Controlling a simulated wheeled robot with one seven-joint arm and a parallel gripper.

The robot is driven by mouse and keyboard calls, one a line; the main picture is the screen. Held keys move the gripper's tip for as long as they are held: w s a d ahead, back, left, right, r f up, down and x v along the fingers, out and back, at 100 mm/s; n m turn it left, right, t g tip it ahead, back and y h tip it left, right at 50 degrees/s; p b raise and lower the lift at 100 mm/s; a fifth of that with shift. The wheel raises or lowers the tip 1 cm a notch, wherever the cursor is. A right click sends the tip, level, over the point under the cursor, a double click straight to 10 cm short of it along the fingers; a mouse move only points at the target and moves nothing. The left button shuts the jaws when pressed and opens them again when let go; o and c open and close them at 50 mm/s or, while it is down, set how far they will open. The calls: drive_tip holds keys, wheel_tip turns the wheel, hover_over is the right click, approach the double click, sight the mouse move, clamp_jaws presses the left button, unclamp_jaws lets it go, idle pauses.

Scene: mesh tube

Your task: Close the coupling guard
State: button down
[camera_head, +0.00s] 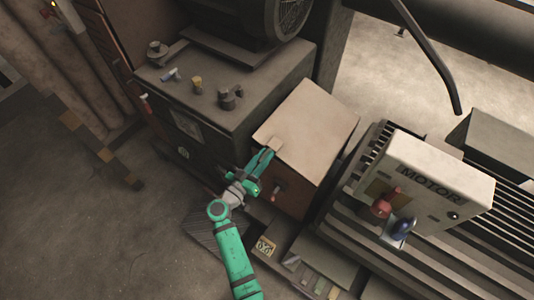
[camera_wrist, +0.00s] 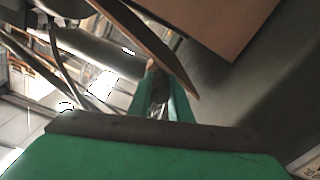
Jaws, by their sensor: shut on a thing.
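The coupling guard (camera_head: 310,118) is a box with a pale tan top and a brown front, between the dark machine block and the motor. Its lid edge shows in the wrist view as a slanting brown panel (camera_wrist: 150,38). My green gripper (camera_head: 269,154) reaches the guard's near left edge, at a small tan tab. It is shut on that part of the guard; the fingers (camera_wrist: 154,80) close around a small tan-brown end in the wrist view. The fingers hide most of the gripped part. I cannot tell how far the lid stands open.
The motor box (camera_head: 430,165), marked MOTOR, stands to the right with a red knob (camera_head: 385,203) and a blue knob (camera_head: 403,229). The dark block (camera_head: 225,110) on the left carries several small fittings. Bare floor (camera_head: 90,220) lies at the lower left.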

wheel_tip(320, 180, down, 7)
drive_tip(key=n, duration=0.3)
drive_tip(key=shift+d, duration=0.15)
drive_tip(key=c, duration=1.7)
unclamp_jaws()
drive_tip(key=shift+c, duration=0.2)
drive_tip(key=shift+o, duration=0.6)
drive_tip(key=shift+w+a+r, duration=0.15)
drive_tip(key=shift+a+r, duration=0.05)
drive_tip(key=shift+a, duration=0.05)
